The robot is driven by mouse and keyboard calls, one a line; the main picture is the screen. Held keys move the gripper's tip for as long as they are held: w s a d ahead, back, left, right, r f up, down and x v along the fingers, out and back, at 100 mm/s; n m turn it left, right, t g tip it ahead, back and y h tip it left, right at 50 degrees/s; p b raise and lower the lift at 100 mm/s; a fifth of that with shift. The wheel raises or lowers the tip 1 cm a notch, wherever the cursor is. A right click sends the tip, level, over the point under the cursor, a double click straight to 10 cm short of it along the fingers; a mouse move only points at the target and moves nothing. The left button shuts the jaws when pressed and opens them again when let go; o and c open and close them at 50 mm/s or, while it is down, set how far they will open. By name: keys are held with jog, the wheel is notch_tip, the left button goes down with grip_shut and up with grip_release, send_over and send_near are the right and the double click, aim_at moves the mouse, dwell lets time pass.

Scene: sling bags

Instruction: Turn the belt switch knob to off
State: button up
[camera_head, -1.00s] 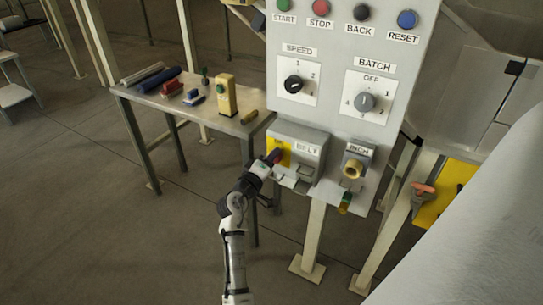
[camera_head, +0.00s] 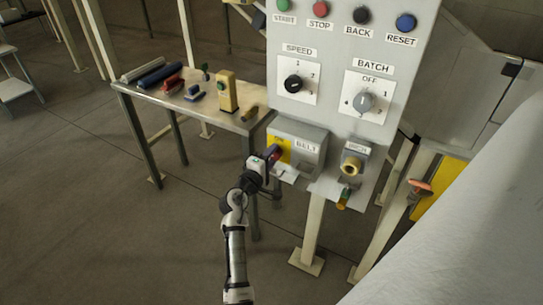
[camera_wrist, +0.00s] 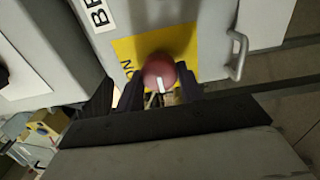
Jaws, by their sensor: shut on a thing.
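The belt switch knob (camera_wrist: 159,70) is round and red with a white pointer line. It sits on a yellow plate (camera_wrist: 127,48) marked ON, and its line points toward the bottom of the wrist view. The dark fingers of my gripper (camera_wrist: 160,91) stand on both sides of the knob and are shut on it. In the head view, my gripper (camera_head: 269,158) is at the left end of the grey BELT box (camera_head: 311,137), largely covering the knob. Any OFF mark on the plate is hidden.
A metal handle (camera_wrist: 238,55) sticks out beside the plate. The control panel (camera_head: 335,60) above carries coloured buttons and SPEED and BATCH dials. A brass-coloured knob (camera_head: 351,167) is to the right. A metal table (camera_head: 165,98) with small items stands at left.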

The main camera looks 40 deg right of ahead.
jog(key=o, duration=1)
jog(key=b+v, duration=0.3)
jog(key=v, duration=1.1)
jog(key=shift+d, duration=0.1)
